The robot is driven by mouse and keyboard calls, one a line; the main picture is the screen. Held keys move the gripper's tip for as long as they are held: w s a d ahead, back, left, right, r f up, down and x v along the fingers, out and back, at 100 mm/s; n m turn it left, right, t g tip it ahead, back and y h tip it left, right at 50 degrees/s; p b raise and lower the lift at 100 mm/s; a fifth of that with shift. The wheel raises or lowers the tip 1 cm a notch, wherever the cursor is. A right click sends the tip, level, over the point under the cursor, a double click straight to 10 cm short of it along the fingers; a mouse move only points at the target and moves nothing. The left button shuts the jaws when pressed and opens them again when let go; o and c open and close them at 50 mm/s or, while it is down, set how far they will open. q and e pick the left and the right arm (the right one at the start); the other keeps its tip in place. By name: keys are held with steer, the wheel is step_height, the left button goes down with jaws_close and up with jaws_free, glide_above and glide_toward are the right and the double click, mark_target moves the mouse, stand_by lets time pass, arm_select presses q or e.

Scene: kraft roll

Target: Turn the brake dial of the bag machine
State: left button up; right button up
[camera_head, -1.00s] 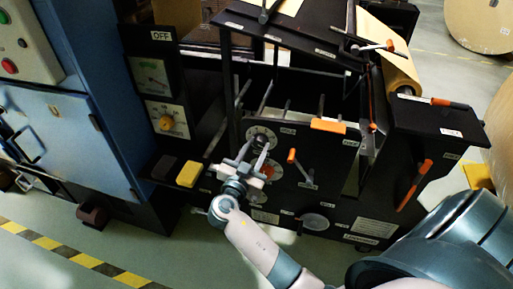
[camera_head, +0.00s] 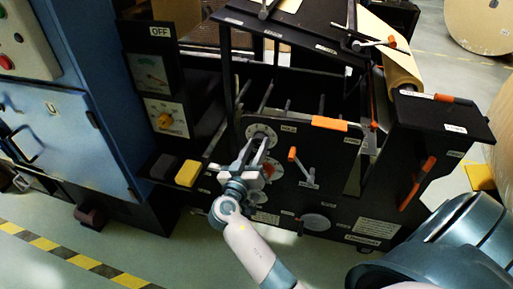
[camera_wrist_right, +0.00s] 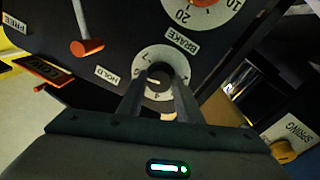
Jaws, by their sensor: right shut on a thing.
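The brake dial (camera_head: 258,130) is a black knob on a round white scale on the bag machine's dark front panel. In the right wrist view, the knob (camera_wrist_right: 158,75) sits between the two fingers, with the BRAKE label beside its scale. My right gripper (camera_head: 256,149) is at the dial, reaching in from below in the head view. In the wrist view, my right gripper (camera_wrist_right: 159,88) is shut on the knob, a finger on either side. The fingers hide part of the scale. My left gripper is not in view.
A round gauge with a red centre (camera_wrist_right: 205,4) is close to the dial. An orange-tipped lever (camera_head: 293,155) stands to the right, and an orange handle (camera_head: 329,124) is above it. Yellow (camera_head: 188,173) and black blocks project at the left. The floor in front is clear.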

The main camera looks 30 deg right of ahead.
steer(key=n, duration=0.3)
steer(key=shift+r, duration=0.1)
steer(key=n, duration=0.3)
steer(key=shift+p, duration=0.35)
steer(key=n+p, duration=0.1)
steer(key=n, duration=0.1)
steer(key=shift+n+t, duration=0.3)
steer(key=shift+n, duration=0.1)
steer(key=shift+n+p, duration=0.35)
steer(key=shift+n, duration=0.75)
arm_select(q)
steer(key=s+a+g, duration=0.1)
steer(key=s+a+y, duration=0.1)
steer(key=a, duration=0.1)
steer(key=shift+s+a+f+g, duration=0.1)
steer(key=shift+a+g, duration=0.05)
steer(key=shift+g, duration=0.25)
arm_select(e)
steer(key=shift+n+t, duration=0.3)
steer(key=o, duration=1)
steer(key=shift+y, duration=0.3)
steer(key=shift+o, duration=0.2)
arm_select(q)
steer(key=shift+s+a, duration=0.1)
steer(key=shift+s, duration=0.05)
arm_select(e)
steer(key=shift+s+f, duration=0.1)
steer(key=shift+f, duration=0.1)
